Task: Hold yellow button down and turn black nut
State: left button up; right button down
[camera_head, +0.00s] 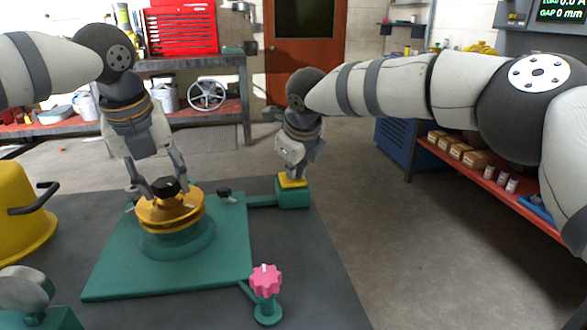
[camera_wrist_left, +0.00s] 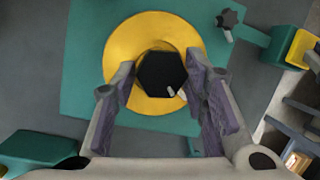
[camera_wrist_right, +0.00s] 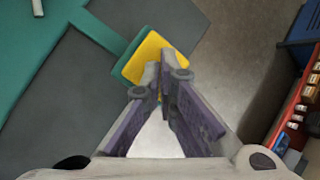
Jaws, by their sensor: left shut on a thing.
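The black hex nut (camera_head: 165,187) sits on top of a round gold hub (camera_head: 172,212) on a green plate (camera_head: 110,280). My left gripper (camera_head: 163,192) is around the nut, its fingers on two opposite sides; the nut also shows in the left wrist view (camera_wrist_left: 162,74). The yellow button (camera_head: 288,182) is on a green block to the right of the plate. My right gripper (camera_head: 293,180) points down at it with its fingertips together; the tips overlap the button (camera_wrist_right: 146,58) in the right wrist view. How far the button is pressed cannot be told.
A pink knob (camera_head: 266,280) on a green stand is at the front right of the plate. A small black knob (camera_head: 224,193) stands behind the hub. A yellow container (camera_head: 22,215) is at the left. Shelves and a red tool chest (camera_head: 180,28) are farther back.

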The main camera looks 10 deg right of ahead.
pick_arm(q)
jog(key=shift+d+f+n+y, duration=0.15)
jog(key=shift+n+y, duration=0.25)
jog(key=shift+n, duration=0.6)
pick_arm(e)
jog(key=shift+f, duration=0.15)
pick_arm(q)
jog(key=o, duration=1.1)
jog(key=shift+n, duration=0.3)
pick_arm(e)
notch_tip(320, 180, up, 8)
pick_arm(q)
notch_tip(320, 180, up, 8)
jog(key=p, duration=0.2)
jog(key=shift+f+p, duration=0.15)
jog(key=shift+p, duration=0.25)
jog(key=shift+r, duration=0.35)
jog(key=shift+f, duration=0.1)
pick_arm(e)
notch_tip(320, 180, up, 10)
jog(key=s+t, duration=0.1)
jog(key=shift+s, duration=0.2)
